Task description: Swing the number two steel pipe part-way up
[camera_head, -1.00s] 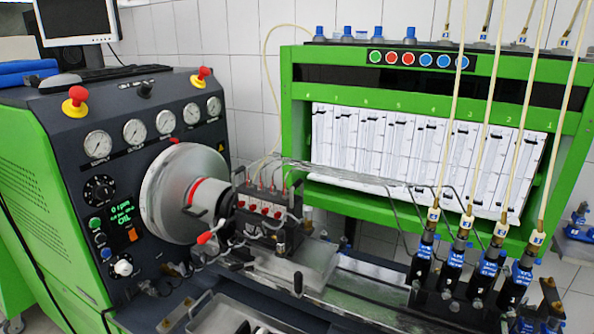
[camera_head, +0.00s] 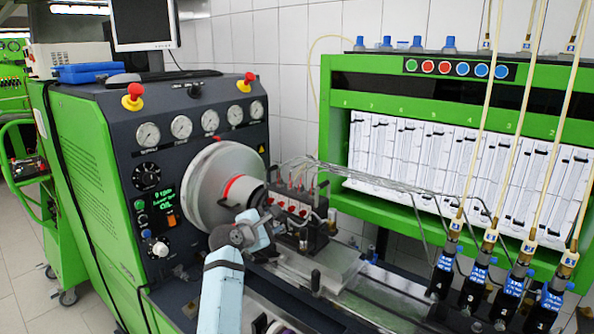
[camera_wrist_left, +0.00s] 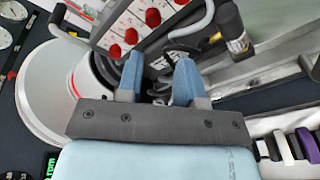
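Several thin steel pipes (camera_head: 385,180) run in a bundle from the small pump (camera_head: 295,205) rightward to the blue-labelled injectors (camera_head: 480,270). They overlap, so I cannot tell which is number two. My left gripper (camera_head: 266,218) is low in front of the pump, left of the pipes' span and apart from them. In the left wrist view its two blue fingers (camera_wrist_left: 159,68) are spread, with nothing clearly held between them. The pump's red-capped block (camera_wrist_left: 128,30) lies just beyond the fingertips. My right gripper is not in view.
The large grey flywheel disc (camera_head: 213,187) stands left of the pump, close to my left gripper. The green gauge cabinet (camera_head: 200,135) is behind it. Cream hoses (camera_head: 500,115) hang down to the injectors. A metal bench rail (camera_head: 360,290) runs in front.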

